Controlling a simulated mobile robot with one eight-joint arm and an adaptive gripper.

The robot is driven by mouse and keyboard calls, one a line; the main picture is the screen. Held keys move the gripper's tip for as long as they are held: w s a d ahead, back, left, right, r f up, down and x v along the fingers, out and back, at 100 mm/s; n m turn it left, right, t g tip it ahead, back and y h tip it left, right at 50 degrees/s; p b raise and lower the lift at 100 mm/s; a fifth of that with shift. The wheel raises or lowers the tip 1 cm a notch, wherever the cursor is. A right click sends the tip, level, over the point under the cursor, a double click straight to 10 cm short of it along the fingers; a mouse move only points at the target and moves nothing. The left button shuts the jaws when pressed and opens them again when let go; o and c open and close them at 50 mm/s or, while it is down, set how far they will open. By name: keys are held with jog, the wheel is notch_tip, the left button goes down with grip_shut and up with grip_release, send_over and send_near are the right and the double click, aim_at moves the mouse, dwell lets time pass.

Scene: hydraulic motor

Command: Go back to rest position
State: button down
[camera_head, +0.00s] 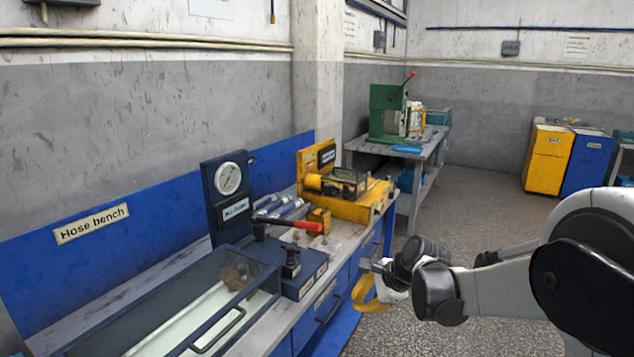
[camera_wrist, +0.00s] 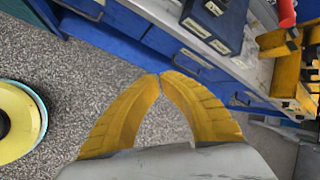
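My gripper (camera_head: 368,296) hangs over the floor just in front of the hose bench (camera_head: 312,312), with my arm bent in from the right. In the wrist view its two yellow fingers (camera_wrist: 160,76) arch toward each other and their tips meet. Nothing shows between the fingers except the speckled floor. In the head view the fingers are small and partly hidden by my wrist. The gripper looks apart from the blue drawers of the bench.
The bench carries a pressure gauge (camera_head: 229,179), a red-handled lever (camera_head: 300,223) and a yellow machine (camera_head: 345,195). A green press (camera_head: 388,112) stands on a table behind. A yellow cabinet (camera_head: 547,159) is at the back right. A round yellow-and-teal object (camera_wrist: 20,122) stands left in the wrist view. Open floor lies between.

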jog(key=s+d+r+n+h, duration=0.1)
jog(key=s+d+r+n, duration=0.1)
jog(key=s+r+n, duration=0.35)
jog(key=s+d+r+n+h, duration=0.1)
jog(key=s+d+r+n, duration=0.15)
jog(key=s, duration=0.55)
jog(key=s+d+n+t+h, duration=0.2)
jog(key=s+n, duration=0.6)
jog(key=s, duration=0.7)
jog(key=shift+s+d+h, duration=0.35)
jog(key=shift+d+h, duration=0.15)
jog(key=shift+d, duration=0.5)
